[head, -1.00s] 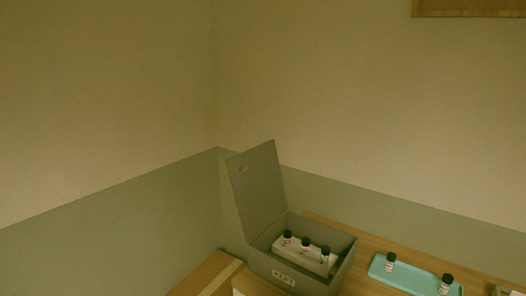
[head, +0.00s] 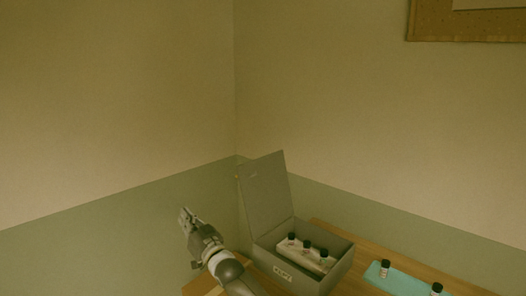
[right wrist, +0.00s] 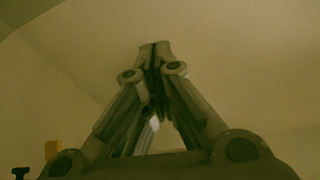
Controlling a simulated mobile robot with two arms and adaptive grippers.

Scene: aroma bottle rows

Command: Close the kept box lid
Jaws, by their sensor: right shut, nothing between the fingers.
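The kept box (head: 284,273) is grey with a label on its front and stands on the wooden table. Its lid (head: 265,190) is open, standing up at the box's left side and tilted slightly back. Inside the box, several small dark-capped bottles (head: 307,247) stand in a pale holder. My right gripper (head: 184,213) is raised to the left of the lid, apart from it and pointing up. Its fingers are together and empty; they also show closed in the right wrist view (right wrist: 155,48). My left gripper is not in view.
A teal tray (head: 398,283) with two dark-capped bottles lies right of the box on the table (head: 348,284). Walls meet in a corner behind the lid. A framed board (head: 430,28) hangs high on the right wall. The space above the box is clear.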

